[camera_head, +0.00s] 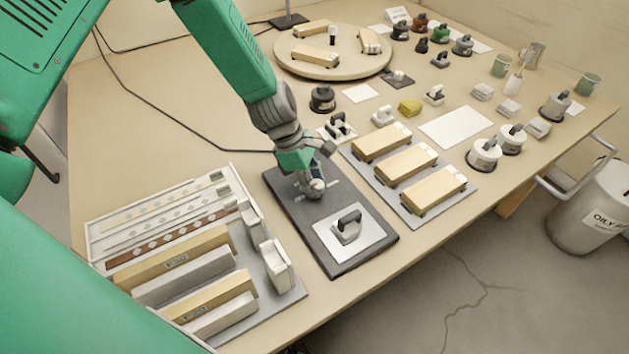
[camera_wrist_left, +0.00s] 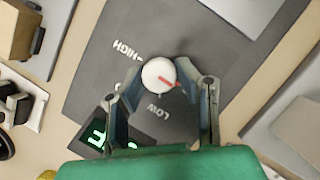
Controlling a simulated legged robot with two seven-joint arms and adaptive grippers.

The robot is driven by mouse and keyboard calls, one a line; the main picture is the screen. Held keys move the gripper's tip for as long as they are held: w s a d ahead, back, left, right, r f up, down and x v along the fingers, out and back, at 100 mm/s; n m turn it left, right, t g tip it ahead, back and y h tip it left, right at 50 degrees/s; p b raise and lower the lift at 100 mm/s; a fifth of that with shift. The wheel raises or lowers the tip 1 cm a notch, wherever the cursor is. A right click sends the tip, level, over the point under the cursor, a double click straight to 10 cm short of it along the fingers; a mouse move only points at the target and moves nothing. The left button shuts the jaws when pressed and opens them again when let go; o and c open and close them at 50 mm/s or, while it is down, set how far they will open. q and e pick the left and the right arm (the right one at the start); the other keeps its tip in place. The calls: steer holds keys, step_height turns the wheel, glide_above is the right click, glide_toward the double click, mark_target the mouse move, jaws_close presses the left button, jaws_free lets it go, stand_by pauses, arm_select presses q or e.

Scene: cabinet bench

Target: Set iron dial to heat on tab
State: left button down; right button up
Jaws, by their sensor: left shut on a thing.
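The dial (camera_wrist_left: 157,75) is a round white knob with a red pointer line, on a dark grey base plate (camera_head: 290,222). In the left wrist view the pointer slants toward the right finger. The printed words HIGH (camera_wrist_left: 128,50) and LOW (camera_wrist_left: 158,111) lie beside the knob. My left gripper (camera_wrist_left: 159,79) is shut on the dial, one finger on each side. In the head view my left gripper (camera_head: 314,184) is low over the plate, with the dial mostly hidden. The iron (camera_head: 348,226) sits on a silver sheet (camera_head: 330,245) on the same plate. My right gripper is out of view.
A lit green display (camera_wrist_left: 100,140) is partly hidden by my gripper. A rack of long blocks (camera_head: 190,270) stands left of the plate. A tray with wooden blocks (camera_head: 407,165) stands right. A round turntable (camera_head: 335,70) is behind. Bare table lies left of the arm.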

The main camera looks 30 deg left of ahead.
arm_select(q)
steer(key=shift+w+d+r+m+g+p, duration=0.15)
steer(key=shift+m+g+p, duration=0.1)
steer(key=shift+m+p, duration=0.3)
steer(key=shift+w+d+r+m+g+p, duration=0.1)
steer(key=shift+m+g+p, duration=0.2)
steer(key=shift+m, duration=0.35)
steer(key=m+g+p, duration=0.1)
steer(key=m, duration=0.1)
steer(key=shift+m, duration=0.4)
steer(key=m+g, duration=0.1)
steer(key=m, duration=0.2)
steer(key=shift+d+f+p, duration=0.1)
steer(key=shift+p, duration=0.2)
steer(key=shift+m+g+y, duration=0.5)
steer(key=shift+m+g, duration=0.05)
steer(key=shift+m, duration=1.05)
steer(key=c, duration=1.2)
jaws_free()
steer(key=shift+s+d, duration=0.1)
